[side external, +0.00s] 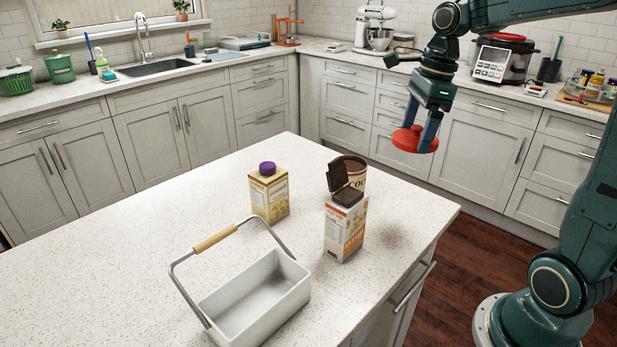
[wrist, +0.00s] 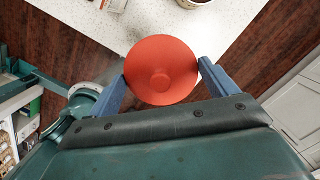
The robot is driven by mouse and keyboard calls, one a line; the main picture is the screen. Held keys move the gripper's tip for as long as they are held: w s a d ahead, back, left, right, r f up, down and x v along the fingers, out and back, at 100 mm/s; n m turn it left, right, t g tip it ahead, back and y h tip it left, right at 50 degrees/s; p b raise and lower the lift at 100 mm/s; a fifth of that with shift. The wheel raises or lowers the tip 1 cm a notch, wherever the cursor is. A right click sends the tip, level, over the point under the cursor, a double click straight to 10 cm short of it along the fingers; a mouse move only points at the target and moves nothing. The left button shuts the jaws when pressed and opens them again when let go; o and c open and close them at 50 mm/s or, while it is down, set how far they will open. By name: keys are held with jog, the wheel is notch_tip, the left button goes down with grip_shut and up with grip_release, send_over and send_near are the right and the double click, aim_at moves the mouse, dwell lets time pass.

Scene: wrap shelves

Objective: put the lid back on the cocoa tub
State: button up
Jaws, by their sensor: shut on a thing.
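My gripper (side external: 423,133) is shut on a round red lid (side external: 408,138), held in the air beyond the counter's right edge. In the wrist view the red lid (wrist: 161,70) sits between the two blue fingers of my gripper (wrist: 161,78), with a raised knob facing the camera. The cocoa tub (side external: 352,168) is a brown and cream cylinder standing upright on the island counter, left of and below my gripper. Its top is open. A carton in front hides part of it. In the wrist view only a bit of the tub (wrist: 192,2) shows at the top edge.
An orange and white carton (side external: 344,230) with a dark flipped-open cap stands just in front of the tub. A yellow carton (side external: 269,195) with a purple cap stands to its left. A white basket (side external: 255,298) with a raised handle is at the front. The counter's left part (side external: 120,255) is clear.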

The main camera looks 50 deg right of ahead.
jog(key=shift+w, duration=0.1)
jog(key=shift+w+f, duration=0.1)
jog(key=shift+w, duration=0.5)
send_over(348, 163)
jog(key=f, duration=0.3)
jog(key=shift+s+d, duration=0.1)
jog(key=shift+s, duration=0.1)
jog(key=shift+f, duration=3.1)
jog(key=shift+f, duration=0.2)
jog(key=o, duration=0.8)
jog(key=shift+r, duration=0.15)
